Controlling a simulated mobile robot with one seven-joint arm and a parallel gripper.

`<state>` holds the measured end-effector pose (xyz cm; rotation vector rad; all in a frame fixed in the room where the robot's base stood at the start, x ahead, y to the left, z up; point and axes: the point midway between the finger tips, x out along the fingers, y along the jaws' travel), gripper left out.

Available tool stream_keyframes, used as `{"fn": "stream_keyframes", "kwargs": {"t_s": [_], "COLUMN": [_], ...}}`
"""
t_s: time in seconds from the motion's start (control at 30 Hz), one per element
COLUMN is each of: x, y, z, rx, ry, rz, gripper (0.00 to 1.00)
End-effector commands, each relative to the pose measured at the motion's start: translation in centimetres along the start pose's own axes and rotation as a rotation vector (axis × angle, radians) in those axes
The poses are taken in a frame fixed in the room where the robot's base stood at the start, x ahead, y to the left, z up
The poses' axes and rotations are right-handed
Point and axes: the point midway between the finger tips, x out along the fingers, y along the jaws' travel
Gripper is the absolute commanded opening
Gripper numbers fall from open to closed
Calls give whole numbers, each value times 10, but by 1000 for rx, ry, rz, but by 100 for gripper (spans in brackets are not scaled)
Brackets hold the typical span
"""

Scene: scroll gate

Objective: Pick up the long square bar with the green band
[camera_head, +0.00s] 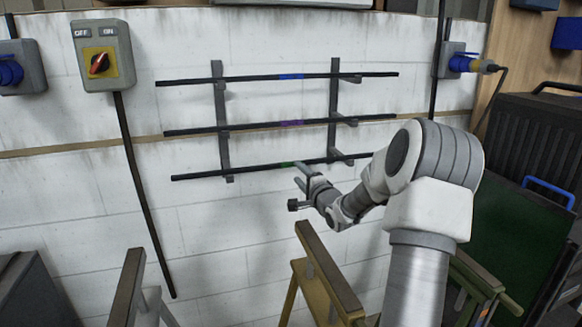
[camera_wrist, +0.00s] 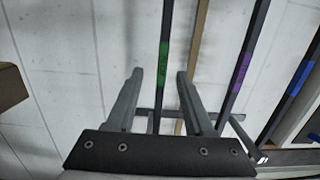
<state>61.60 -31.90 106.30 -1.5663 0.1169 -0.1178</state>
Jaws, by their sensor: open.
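The long square bar with the green band (camera_head: 250,169) is the lowest of three dark bars on a wall rack. Its green band (camera_head: 287,164) is near its middle, partly behind my gripper (camera_head: 304,176). In the wrist view the bar (camera_wrist: 166,25) runs up the picture, its green band (camera_wrist: 163,62) just beyond the fingertips. My gripper (camera_wrist: 159,75) is open and empty, with one finger on each side of the bar's line in that view. I cannot tell how deep the bar lies relative to the fingertips.
A bar with a purple band (camera_head: 240,127) and one with a blue band (camera_head: 230,79) rest above on the rack uprights (camera_head: 221,110). A switch box (camera_head: 103,55) hangs left. Wooden trestles (camera_head: 325,275) stand below.

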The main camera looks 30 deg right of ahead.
Motion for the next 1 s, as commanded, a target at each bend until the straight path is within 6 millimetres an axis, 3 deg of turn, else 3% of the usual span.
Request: {"fn": "stream_keyframes", "kwargs": {"t_s": [0.27, 0.63, 0.97, 1.0], "x": [19, 62, 67, 67], "y": [0, -3, -4, -4], "z": [0, -1, -1, -1], "rx": [0, -1, 0, -1], "ry": [0, 0, 0, 0], "rz": [0, 0, 1, 1], "gripper": [52, 52, 52, 47]}}
